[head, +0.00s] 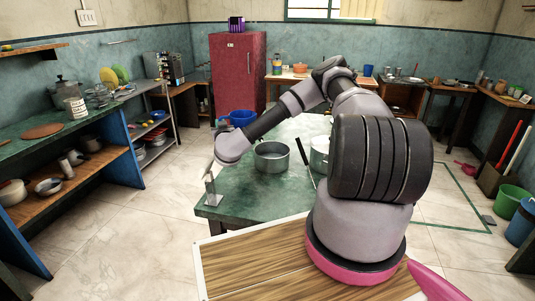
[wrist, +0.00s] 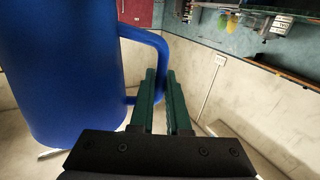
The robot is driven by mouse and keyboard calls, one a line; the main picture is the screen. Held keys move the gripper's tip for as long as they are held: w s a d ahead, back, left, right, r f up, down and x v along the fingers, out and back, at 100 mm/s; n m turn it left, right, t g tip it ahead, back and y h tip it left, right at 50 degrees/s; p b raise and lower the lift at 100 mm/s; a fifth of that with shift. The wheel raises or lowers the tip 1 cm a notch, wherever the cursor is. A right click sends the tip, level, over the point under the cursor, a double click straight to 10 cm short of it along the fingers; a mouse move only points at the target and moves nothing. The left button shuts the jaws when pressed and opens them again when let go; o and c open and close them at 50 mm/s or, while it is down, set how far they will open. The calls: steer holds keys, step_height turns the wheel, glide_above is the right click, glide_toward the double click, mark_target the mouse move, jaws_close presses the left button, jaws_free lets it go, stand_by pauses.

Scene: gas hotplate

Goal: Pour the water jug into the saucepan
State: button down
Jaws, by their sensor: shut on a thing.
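The blue water jug (wrist: 65,75) fills the left of the wrist view, with its handle (wrist: 150,38) on the right. The jug's upper part runs out of frame. My gripper (wrist: 160,74) has its teal fingers shut on the handle. In the head view a blue vessel (head: 242,117) shows just beyond my wrist; I cannot tell whether it is the jug. My fingers are hidden there. The grey saucepan (head: 272,160) stands upright on the green table, to the right of my wrist, with a dark handle at its right. Its contents are not clear.
A pale pot (head: 319,152) stands right of the saucepan, partly hidden by my arm. A small metal object (head: 211,192) stands at the green table's (head: 245,198) near left corner. Shelves (head: 95,165) line the left wall. Floor between shelves and table is clear.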

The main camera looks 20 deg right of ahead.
steer(key=shift+r, duration=0.15)
steer(key=shift+r, duration=1.9)
